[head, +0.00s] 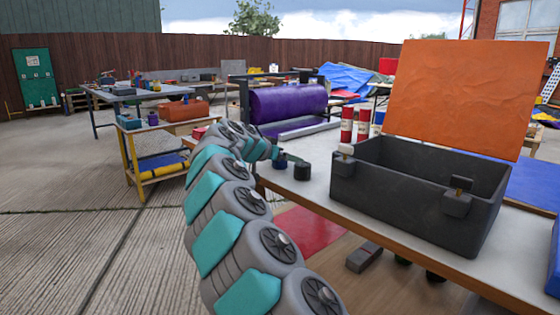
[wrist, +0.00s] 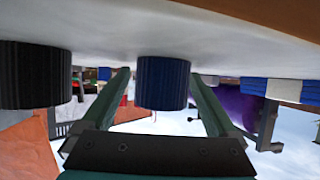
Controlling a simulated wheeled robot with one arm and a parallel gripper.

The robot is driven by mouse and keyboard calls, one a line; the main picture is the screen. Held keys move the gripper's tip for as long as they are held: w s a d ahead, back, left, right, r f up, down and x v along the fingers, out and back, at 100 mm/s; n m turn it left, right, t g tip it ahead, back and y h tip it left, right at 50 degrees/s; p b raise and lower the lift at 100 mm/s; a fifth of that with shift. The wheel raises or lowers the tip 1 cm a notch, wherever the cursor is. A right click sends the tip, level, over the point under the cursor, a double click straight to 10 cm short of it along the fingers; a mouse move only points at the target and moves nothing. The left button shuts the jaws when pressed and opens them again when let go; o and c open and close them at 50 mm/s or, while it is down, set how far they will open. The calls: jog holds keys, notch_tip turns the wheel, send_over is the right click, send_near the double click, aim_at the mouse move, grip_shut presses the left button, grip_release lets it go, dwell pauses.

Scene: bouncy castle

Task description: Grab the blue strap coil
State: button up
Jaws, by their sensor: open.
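The blue strap coil (wrist: 162,84) is a short, ribbed dark blue cylinder on the white tabletop. In the wrist view, which looks upside down, it stands between the two green fingers of my gripper (wrist: 158,76). The fingers are open, with a visible gap on each side of the coil. In the head view the blue coil (head: 281,161) shows small beside my gripper (head: 288,156), partly hidden by it. A black coil (head: 302,171) stands just right of it on the table; it also shows at the left of the wrist view (wrist: 35,75).
An open dark grey case (head: 400,200) with an orange lid panel (head: 460,95) fills the right of the table (head: 300,190). Red and white tubes (head: 347,126) stand behind. A purple roll (head: 285,102) lies on a rack beyond. Concrete floor is clear at left.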

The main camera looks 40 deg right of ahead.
jog(key=shift+c, duration=0.3)
grip_shut()
dwell(0.5)
jog(key=shift+r, duration=0.15)
